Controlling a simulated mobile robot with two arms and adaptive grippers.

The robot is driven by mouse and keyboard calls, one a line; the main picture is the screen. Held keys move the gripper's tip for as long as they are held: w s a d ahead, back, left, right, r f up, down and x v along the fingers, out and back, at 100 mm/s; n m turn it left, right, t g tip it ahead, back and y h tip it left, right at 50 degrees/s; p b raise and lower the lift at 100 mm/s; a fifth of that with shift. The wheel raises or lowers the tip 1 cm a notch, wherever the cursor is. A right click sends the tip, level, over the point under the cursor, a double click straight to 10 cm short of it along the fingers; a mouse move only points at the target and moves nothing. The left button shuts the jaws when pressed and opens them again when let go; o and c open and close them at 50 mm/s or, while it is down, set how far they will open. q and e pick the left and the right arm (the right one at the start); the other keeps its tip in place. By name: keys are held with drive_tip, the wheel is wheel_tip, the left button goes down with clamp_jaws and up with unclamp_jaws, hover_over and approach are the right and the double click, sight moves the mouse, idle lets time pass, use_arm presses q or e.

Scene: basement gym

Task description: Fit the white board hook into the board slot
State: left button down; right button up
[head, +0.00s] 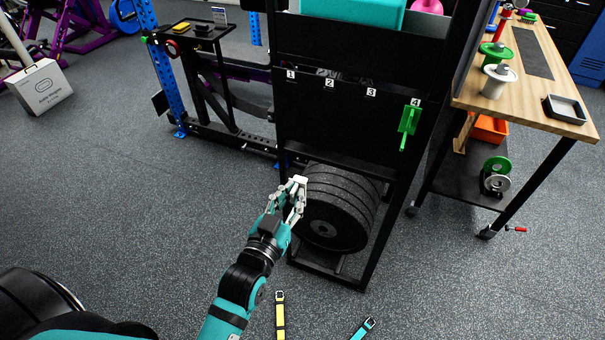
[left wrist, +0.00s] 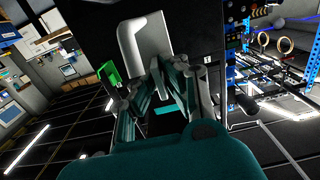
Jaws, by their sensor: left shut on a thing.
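My left gripper (head: 293,192) is shut on the white board hook (left wrist: 146,45), whose curved end and flat body stick out past the fingers. In the head view only a small white part of the hook (head: 299,179) shows at the fingertips. The black board (head: 335,118) stands beyond, with white labels 1 to 4 along its upper part. The hook appears below the board's labelled row and apart from it. A green hook (head: 408,123) hangs under label 4. The slot openings are too small to make out. My right gripper is not in view.
Black weight plates (head: 335,222) sit in the rack under the board. A wooden workbench (head: 540,75) stands at the right. A yellow strap (head: 280,315) and a teal strap (head: 363,328) lie on the floor. The floor (head: 150,190) at left is mostly clear.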

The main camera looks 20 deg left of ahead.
use_arm(q)
drive_tip(key=s+b, duration=0.1)
drive_tip(key=s, duration=0.3)
drive_tip(key=shift+s+a, duration=0.1)
drive_tip(key=shift+s, duration=0.3)
drive_tip(key=w+p, duration=0.2)
drive_tip(key=w, duration=0.8)
drive_tip(key=p, duration=0.3)
approach(329, 92)
drive_tip(key=w, duration=0.4)
drive_tip(key=shift+f, duration=0.1)
drive_tip(key=shift+w, duration=0.1)
drive_tip(key=shift+w, duration=1.2)
drive_tip(key=shift+w, duration=0.1)
